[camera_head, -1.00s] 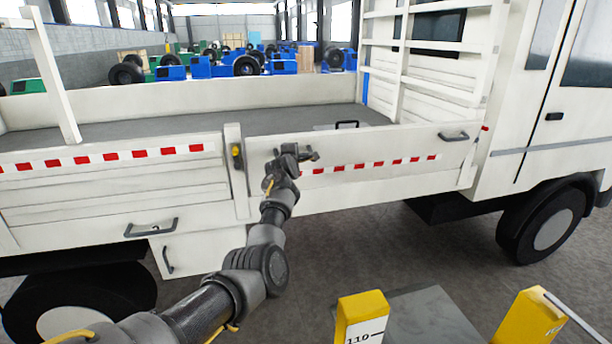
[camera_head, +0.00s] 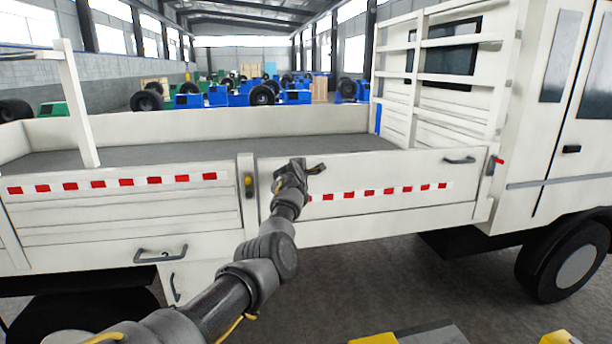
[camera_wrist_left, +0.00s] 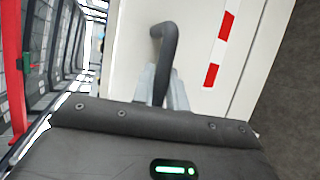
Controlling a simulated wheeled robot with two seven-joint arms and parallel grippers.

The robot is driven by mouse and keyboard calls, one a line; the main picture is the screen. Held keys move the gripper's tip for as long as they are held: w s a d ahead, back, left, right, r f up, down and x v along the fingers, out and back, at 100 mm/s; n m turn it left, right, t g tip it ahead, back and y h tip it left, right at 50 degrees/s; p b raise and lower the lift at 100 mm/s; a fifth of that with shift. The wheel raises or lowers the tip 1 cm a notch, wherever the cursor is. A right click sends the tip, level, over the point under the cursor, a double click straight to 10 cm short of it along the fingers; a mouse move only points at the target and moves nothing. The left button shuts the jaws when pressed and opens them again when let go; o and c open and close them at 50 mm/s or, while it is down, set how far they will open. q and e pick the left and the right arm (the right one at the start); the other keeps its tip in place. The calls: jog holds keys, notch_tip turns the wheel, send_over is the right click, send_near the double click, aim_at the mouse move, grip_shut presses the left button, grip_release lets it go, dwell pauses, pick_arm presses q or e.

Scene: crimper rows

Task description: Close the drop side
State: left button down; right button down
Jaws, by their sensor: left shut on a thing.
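The drop side (camera_head: 400,173) is the white side panel of the truck bed, with a red and white strip along it. It stands about upright between the middle post (camera_head: 247,195) and the cab-side post; I cannot tell whether it is fully flush. My left gripper (camera_head: 304,168) is at the panel's upper left. In the left wrist view, its fingers are shut on a dark bent handle (camera_wrist_left: 169,50) on the panel. A second handle (camera_head: 459,160) shows at the panel's upper right. My right gripper is not in view.
A yellow latch part (camera_head: 249,181) sits on the middle post, and a red-tipped latch (camera_head: 498,160) on the cab-side post. The left side panel (camera_head: 120,205) is upright. Yellow blocks (camera_head: 373,339) stand at the bottom edge. The floor (camera_head: 385,275) below the drop side is clear.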

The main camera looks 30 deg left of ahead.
pick_arm(q)
jog(key=c, duration=1.8)
grip_release()
jog(key=shift+a+r, duration=0.15)
jog(key=shift+r, duration=0.4)
jog(key=o, duration=0.4)
jog(key=shift+w+f, duration=0.1)
jog(key=shift+f, duration=0.2)
jog(key=shift+f, duration=0.1)
jog(key=b+v, duration=0.3)
jog(key=v, duration=0.8)
